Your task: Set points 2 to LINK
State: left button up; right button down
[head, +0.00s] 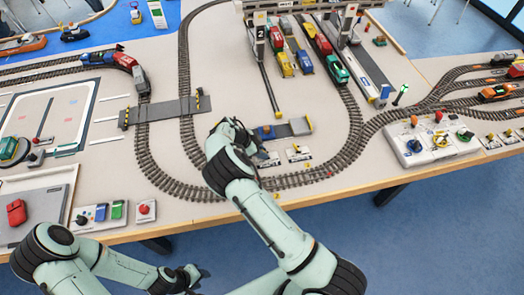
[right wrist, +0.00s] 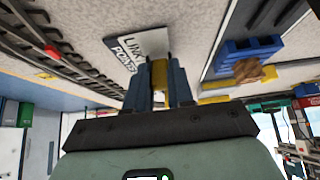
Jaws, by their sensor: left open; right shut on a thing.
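In the right wrist view my right gripper (right wrist: 160,90) is shut on a yellow handle (right wrist: 159,72). The handle stands beside a white plate (right wrist: 150,43) lettered LINK and POINTS; no number is readable. In the head view my right gripper (head: 260,150) is low over the table, partly hidden by my own arm, at the left one of two small white lever plates (head: 269,160). The other lever plate (head: 298,154) is just to its right. The lever's exact position is hard to tell. My left gripper (head: 198,274) is open and empty, in front of the table's near edge.
A blue pallet (right wrist: 250,46) with a brown item on it lies close to the right gripper. Curved track (head: 300,178) runs in front of the lever plates. A control panel (head: 432,142) with coloured knobs is to the right. Wagons stand under the gantry (head: 300,6).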

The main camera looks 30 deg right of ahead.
dwell(0.4)
jog(key=c, duration=1)
grip_release()
jog(key=v, duration=1.3)
jog(key=shift+a+r, duration=0.15)
